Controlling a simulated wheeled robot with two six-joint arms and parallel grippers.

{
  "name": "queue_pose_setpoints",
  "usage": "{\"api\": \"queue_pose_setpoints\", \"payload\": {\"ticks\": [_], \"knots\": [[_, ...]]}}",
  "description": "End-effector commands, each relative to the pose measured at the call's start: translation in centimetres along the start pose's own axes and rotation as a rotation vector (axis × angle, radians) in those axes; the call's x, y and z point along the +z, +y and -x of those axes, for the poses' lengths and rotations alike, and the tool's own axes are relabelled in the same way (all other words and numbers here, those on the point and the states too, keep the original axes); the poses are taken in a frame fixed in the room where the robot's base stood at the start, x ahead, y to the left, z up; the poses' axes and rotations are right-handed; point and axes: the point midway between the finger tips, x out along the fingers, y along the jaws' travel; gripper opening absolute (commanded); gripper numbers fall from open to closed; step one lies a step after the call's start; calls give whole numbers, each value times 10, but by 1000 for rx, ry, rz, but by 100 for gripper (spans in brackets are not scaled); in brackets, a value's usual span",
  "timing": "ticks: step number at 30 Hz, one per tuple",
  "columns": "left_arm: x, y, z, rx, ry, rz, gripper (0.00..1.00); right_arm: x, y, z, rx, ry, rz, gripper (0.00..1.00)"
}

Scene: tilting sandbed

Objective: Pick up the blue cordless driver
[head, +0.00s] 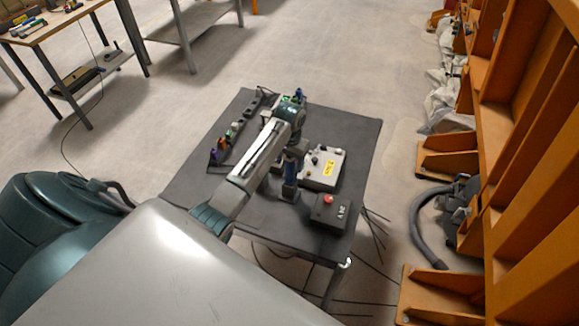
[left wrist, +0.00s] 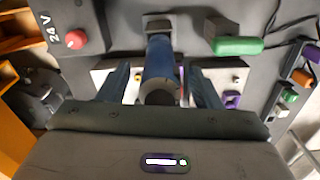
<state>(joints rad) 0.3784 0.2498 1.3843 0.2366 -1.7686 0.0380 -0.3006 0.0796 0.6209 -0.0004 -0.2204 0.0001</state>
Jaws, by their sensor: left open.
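The blue cordless driver (head: 290,174) stands upright on its dark foot on the black-topped table (head: 345,128), partly hidden by my left arm. It also shows in the left wrist view (left wrist: 160,57), with its dark foot beyond it. My left gripper (head: 292,153) is over the driver. In the left wrist view its two fingers (left wrist: 158,72) are apart, one on each side of the blue body, with gaps visible. I cannot tell any contact. My right gripper is not in view.
A pale box with a yellow label (head: 335,164) stands just right of the driver. A dark box with a red button (head: 329,211) stands nearer the front edge. A row of small coloured items (head: 221,148) lies on the left. Orange framing (head: 505,150) rises at right.

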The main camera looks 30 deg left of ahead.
Motion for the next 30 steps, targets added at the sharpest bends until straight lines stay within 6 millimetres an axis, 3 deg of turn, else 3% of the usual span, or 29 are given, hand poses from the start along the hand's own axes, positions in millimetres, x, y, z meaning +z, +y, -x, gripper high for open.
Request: {"api": "queue_pose_setpoints", "payload": {"ticks": [8, 16, 25, 30], "knots": [[0, 0, -5, 0, 1, -1, 58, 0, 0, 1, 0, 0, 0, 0], [0, 0, -4, 0, 1, -1, 7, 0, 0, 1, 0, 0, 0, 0], [-1, 0, 0, -1, 4, -1, 7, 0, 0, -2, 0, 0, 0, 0], [-2, 0, 23, -2, 9, -2, 7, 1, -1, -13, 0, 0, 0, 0]]}}
